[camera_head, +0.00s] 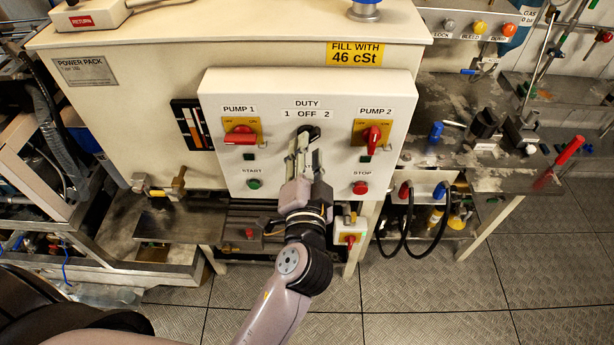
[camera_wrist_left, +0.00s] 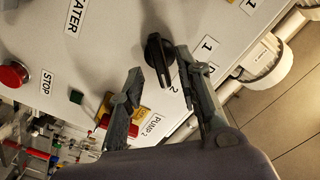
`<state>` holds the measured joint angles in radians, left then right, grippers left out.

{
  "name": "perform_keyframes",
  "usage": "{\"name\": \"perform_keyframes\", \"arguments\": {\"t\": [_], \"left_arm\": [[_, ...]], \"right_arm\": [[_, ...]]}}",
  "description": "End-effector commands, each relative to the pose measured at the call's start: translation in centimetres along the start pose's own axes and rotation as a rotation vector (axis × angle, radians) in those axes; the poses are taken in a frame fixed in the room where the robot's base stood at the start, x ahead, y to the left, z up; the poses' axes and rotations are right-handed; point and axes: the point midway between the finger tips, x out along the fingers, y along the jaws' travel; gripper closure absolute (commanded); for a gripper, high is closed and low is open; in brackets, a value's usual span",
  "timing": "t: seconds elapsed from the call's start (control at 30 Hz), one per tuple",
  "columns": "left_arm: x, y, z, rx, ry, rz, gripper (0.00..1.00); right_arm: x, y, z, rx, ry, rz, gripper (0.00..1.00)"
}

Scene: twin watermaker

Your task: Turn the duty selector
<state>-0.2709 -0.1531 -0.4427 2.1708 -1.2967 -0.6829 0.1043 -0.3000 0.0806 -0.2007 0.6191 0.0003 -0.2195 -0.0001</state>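The duty selector is a black knob (camera_head: 307,130) below the DUTY label with 1, OFF and 2, at the middle of the white control panel (camera_head: 225,95). In the head view my left gripper (camera_head: 303,146) is in front of it and covers its lower part. In the left wrist view the knob (camera_wrist_left: 158,58) shows between the two fingertips (camera_wrist_left: 160,64). The fingers are apart. One finger is close beside the knob, with a gap on the other side; contact cannot be told. My right gripper is not in view.
A red PUMP 1 switch (camera_head: 240,136) and a red PUMP 2 switch (camera_head: 372,137) flank the selector. A green START button (camera_head: 254,184) and a red STOP button (camera_head: 360,188) sit below. A cluttered metal bench (camera_head: 450,150) stands at right; tiled floor is clear at lower right.

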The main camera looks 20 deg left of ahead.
Motion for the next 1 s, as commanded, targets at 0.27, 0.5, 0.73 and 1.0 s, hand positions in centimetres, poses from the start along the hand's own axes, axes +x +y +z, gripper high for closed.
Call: {"name": "perform_keyframes", "arguments": {"t": [0.27, 0.5, 0.73, 1.0], "left_arm": [[-6.0, 0.1, 0.1, 0.001, -0.002, 0.004, 0.68], [-8.7, 0.0, 0.0, 0.000, 0.000, 0.001, 0.68], [-9.0, 0.0, 0.0, 0.000, 0.000, -0.001, 0.68], [-9.0, 0.0, 0.0, 0.000, 0.000, 0.000, 0.68]], "right_arm": [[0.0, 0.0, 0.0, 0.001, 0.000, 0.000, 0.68], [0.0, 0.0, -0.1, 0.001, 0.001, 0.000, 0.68], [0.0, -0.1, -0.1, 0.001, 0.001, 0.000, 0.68], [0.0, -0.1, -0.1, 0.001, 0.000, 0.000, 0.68]]}}
